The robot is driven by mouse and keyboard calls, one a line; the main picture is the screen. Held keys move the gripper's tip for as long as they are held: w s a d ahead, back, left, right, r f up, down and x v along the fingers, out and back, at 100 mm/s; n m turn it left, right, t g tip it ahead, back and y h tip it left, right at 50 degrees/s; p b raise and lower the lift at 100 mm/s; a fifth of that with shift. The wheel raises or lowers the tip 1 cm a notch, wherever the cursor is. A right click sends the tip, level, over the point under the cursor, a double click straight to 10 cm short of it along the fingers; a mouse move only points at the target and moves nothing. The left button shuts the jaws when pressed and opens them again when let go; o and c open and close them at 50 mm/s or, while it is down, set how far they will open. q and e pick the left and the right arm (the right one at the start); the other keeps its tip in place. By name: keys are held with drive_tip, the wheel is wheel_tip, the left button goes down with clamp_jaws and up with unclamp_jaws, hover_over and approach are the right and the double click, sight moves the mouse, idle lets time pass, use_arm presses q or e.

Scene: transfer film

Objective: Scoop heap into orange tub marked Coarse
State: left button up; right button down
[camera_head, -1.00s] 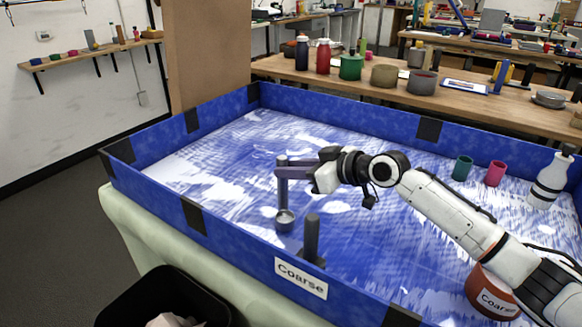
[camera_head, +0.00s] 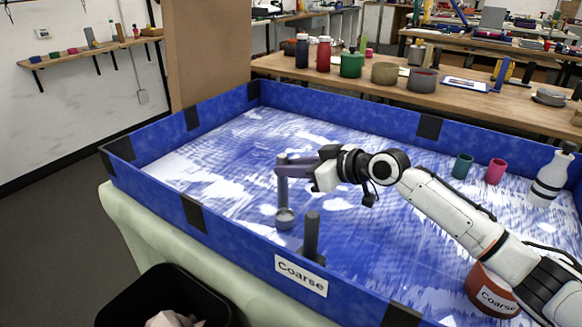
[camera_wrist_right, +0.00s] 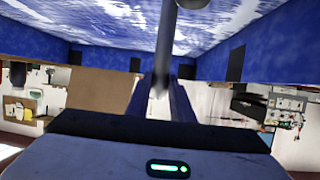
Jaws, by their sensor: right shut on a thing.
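My right gripper (camera_head: 290,167) is shut on the upright grey handle of a scoop (camera_head: 284,192). The scoop hangs with its small round cup (camera_head: 285,220) low over the blue and white tray floor. I cannot tell whether the cup touches the floor or what is in it. In the wrist view the handle (camera_wrist_right: 166,50) runs up from between the fingers. The orange tub (camera_head: 480,288) with a white "Coarse" label sits at the lower right, partly hidden by my right arm. I cannot make out a distinct heap. My left gripper is out of view.
The blue tray wall (camera_head: 250,240) surrounds the work area and bears a "Coarse" sign (camera_head: 301,275). A dark post (camera_head: 311,238) stands close to the scoop. A green cup (camera_head: 462,167), pink cup (camera_head: 495,172) and white bottle (camera_head: 552,180) stand at the right. The left tray floor is free.

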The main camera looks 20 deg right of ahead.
drive_tip(key=shift+r+p, duration=0.5)
drive_tip(key=shift+r, duration=0.1)
use_arm(q)
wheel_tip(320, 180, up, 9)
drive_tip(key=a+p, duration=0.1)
drive_tip(key=p, duration=0.9)
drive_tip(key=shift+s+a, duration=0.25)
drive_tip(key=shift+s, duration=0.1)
use_arm(e)
wheel_tip(320, 180, up, 14)
drive_tip(key=shift+r, duration=0.25)
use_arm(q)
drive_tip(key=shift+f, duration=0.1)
